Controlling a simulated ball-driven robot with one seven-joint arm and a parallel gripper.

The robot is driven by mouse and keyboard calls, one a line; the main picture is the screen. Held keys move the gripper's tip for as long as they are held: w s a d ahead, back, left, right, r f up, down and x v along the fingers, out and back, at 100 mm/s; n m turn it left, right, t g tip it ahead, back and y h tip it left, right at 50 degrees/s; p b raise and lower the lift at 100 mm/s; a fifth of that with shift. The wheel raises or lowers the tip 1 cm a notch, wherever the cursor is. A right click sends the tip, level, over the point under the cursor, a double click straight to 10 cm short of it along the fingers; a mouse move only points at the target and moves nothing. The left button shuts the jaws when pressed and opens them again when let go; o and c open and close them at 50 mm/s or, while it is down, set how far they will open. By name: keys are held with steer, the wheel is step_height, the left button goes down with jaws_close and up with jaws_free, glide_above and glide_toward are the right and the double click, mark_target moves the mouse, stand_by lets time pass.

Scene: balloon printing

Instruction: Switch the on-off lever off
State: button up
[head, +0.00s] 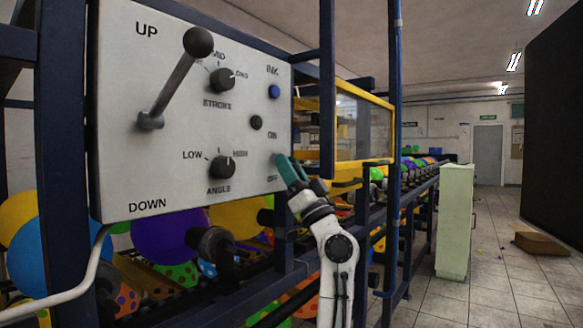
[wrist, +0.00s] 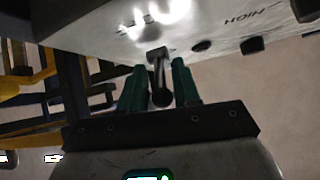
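The on-off lever (wrist: 161,88) is a dark handle in the wrist view, jutting from the pale panel. My gripper (wrist: 158,70) has its two green fingers apart, one on each side of the lever, with a narrow gap visible. In the head view my gripper (head: 289,170) is at the right edge of the control panel (head: 150,75), between the ON label (head: 272,135) and the OFF label (head: 272,178). It hides the lever there, so the lever's setting cannot be read clearly.
The panel also bears a large UP/DOWN lever (head: 175,85) tilted upward, a stroke knob (head: 222,80), an angle knob (head: 222,167) and a blue button (head: 274,92). Blue frame posts (head: 327,90) stand close to my arm. Floor at the right is open beside a green cabinet (head: 455,220).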

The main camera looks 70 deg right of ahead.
steer(key=shift+o, duration=0.8)
steer(key=shift+s+r, duration=0.1)
steer(key=b+v, duration=0.2)
steer(key=v, duration=0.8)
steer(key=shift+s+f, duration=0.2)
steer(key=shift+f, duration=0.1)
steer(key=shift+a, duration=0.1)
